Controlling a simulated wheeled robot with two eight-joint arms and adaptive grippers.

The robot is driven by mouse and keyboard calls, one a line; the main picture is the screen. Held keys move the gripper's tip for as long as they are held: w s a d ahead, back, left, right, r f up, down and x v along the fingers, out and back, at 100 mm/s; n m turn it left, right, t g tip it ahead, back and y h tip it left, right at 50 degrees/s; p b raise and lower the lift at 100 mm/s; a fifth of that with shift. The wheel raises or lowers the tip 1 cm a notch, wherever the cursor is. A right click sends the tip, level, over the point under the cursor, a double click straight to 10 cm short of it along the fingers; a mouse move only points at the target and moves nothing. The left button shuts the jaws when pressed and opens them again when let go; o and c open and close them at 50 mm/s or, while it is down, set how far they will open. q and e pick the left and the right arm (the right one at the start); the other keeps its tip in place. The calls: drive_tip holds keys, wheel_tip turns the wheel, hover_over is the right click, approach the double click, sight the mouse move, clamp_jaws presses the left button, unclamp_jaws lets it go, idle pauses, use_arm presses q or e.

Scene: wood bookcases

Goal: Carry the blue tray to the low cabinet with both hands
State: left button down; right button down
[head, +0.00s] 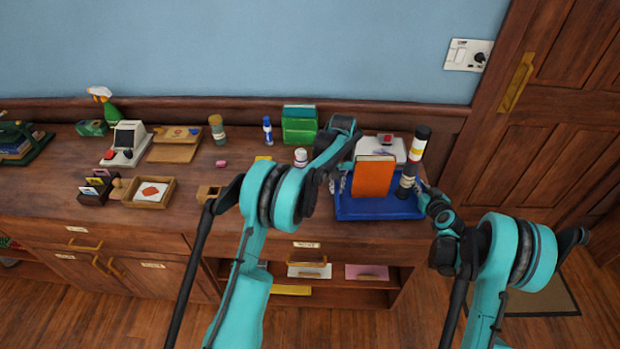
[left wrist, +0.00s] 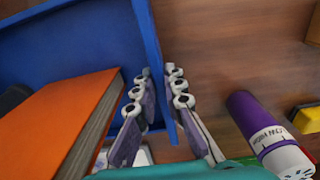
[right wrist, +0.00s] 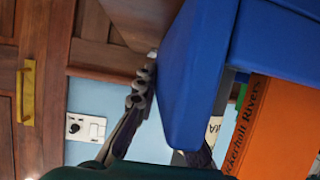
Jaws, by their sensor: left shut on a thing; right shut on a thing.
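The blue tray (head: 380,209) is at the right end of the long wooden cabinet's top (head: 270,207); I cannot tell whether it rests there or hangs just above. An orange book (head: 373,177) and a dark banded cylinder (head: 413,160) stand in it. My left gripper (head: 337,182) is shut on the tray's left wall; the left wrist view shows the fingers (left wrist: 158,97) on both sides of the blue rim (left wrist: 150,45). My right gripper (head: 424,193) is shut on the tray's right wall (right wrist: 195,75); one finger is partly hidden behind it.
A white-capped purple bottle (head: 301,157) and a yellow block (head: 263,158) stand left of the tray. Green boxes (head: 299,125) are behind. A door (head: 550,110) is at right.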

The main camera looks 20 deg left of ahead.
use_arm(q)
drive_tip(key=shift+f, duration=0.4)
use_arm(e)
drive_tip(key=shift+f, duration=0.4)
use_arm(q)
drive_tip(key=c, duration=1.6)
unclamp_jaws()
use_arm(e)
drive_tip(key=c, duration=1.6)
unclamp_jaws()
drive_tip(key=shift+r, duration=0.1)
use_arm(q)
wheel_tip(320, 180, up, 8)
drive_tip(key=shift+f, duration=0.15)
use_arm(e)
drive_tip(key=shift+s, duration=0.2)
use_arm(q)
drive_tip(key=shift+r, duration=0.2)
use_arm(e)
drive_tip(key=v, duration=1.1)
drive_tip(key=shift+s+d+r, duration=0.1)
drive_tip(key=shift+s+r, duration=0.05)
drive_tip(key=shift+s, duration=0.15)
